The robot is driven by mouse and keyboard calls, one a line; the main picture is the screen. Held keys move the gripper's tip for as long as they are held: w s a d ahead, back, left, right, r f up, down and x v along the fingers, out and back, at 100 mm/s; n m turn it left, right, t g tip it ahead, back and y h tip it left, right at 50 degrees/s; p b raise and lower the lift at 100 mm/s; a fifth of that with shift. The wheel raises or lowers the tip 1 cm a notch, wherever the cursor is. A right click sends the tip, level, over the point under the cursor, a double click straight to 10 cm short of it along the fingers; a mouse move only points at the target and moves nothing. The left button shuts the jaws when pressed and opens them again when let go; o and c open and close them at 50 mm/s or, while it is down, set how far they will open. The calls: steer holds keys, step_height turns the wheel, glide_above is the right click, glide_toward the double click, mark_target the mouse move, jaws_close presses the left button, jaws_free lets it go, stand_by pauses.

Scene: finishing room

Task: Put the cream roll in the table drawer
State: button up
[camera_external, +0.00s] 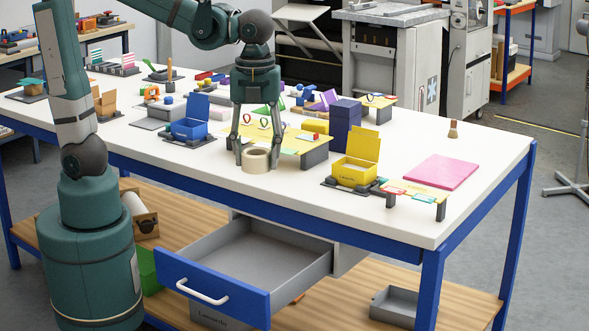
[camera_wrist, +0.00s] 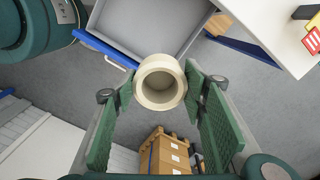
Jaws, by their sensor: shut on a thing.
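The cream roll (camera_external: 256,161) is a short, wide ring with an open middle. My gripper (camera_external: 257,154) is shut on it, one finger on each side. The wrist view shows the roll (camera_wrist: 160,82) between the green finger pads of my gripper (camera_wrist: 160,88), its hole facing the camera. The grey drawer (camera_external: 262,248) with a blue front and pale handle is pulled open under the table and looks empty. In the wrist view the drawer (camera_wrist: 150,22) lies below and beyond the roll; grey floor shows around the roll, so it is held in the air.
The white table (camera_external: 375,205) carries a yellow open box (camera_external: 355,172), a blue open box (camera_external: 190,127), a dark blue block (camera_external: 345,124) and a pink sheet (camera_external: 441,171). Cardboard boxes (camera_wrist: 165,155) stand low down. The space above the drawer looks clear.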

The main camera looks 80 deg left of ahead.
mark_target(261, 280)
steer(key=shift+w+f, duration=0.15)
steer(key=shift+f, duration=0.4)
step_height(261, 280, down, 23)
stand_by(0.6)
steer(key=shift+f+b, duration=0.9)
steer(key=shift+f, duration=1.9)
steer(key=shift+f, duration=0.1)
steer(key=shift+f+b, duration=0.7)
steer(key=shift+f, duration=1.3)
steer(key=shift+f, duration=0.15)
